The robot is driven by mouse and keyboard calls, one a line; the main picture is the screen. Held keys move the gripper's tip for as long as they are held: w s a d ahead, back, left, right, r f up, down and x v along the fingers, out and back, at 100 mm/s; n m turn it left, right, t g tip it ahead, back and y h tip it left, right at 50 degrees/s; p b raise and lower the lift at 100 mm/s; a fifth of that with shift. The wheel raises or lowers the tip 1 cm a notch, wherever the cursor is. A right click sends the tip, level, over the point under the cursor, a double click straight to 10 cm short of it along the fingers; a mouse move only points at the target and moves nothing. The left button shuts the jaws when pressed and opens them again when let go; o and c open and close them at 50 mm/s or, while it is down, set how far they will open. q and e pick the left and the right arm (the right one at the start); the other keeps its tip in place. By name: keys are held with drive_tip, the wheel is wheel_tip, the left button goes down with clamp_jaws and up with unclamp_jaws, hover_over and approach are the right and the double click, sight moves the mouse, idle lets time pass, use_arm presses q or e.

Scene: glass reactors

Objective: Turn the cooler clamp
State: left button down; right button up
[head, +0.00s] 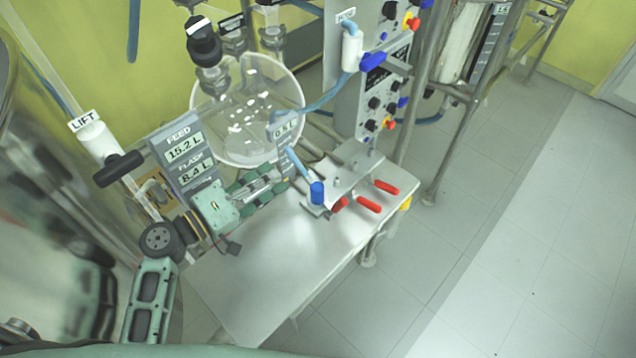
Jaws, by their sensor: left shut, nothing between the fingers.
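My left gripper (279,178) reaches in from the left, low over the white bench top and in front of the glass flask. Its fingers are shut and hold nothing. Red-handled clamps (368,204) sit at the bench's right end, to the right of my left gripper and apart from it. A blue-capped handle (317,192) on a blue hose stands between the gripper and the red handles. No label reading cooler shows, so I cannot tell which part is the cooler clamp. My right gripper is not in view.
The round glass flask (262,140) stands behind the gripper. A FEED and FLASK display (188,155) and a LIFT lever (120,167) are at left. A HOSE valve (370,62) and a control panel (385,100) are behind. The bench's front (255,270) is bare.

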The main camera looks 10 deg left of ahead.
sight(335, 204)
use_arm(q)
wheel_tip(335, 204, down, 10)
drive_tip(key=b, duration=1)
drive_tip(key=w+d+p, duration=0.1)
drive_tip(key=w+d, duration=0.1)
drive_tip(key=d, duration=0.1)
drive_tip(key=w+d+f+p, duration=0.1)
drive_tip(key=w+d, duration=0.1)
drive_tip(key=d, duration=0.1)
drive_tip(key=w+d, duration=0.2)
drive_tip(key=d, duration=0.1)
drive_tip(key=shift+w+d+f+p, duration=0.15)
drive_tip(key=shift+f+p, duration=0.05)
drive_tip(key=shift+p, duration=0.2)
drive_tip(key=shift+s+d+f, duration=0.2)
drive_tip(key=shift+s+d, duration=0.05)
drive_tip(key=shift+d, duration=0.1)
drive_tip(key=shift+s+d+m+b, duration=0.15)
drive_tip(key=shift+d+m+b, duration=0.05)
drive_tip(key=shift+m+b, duration=0.25)
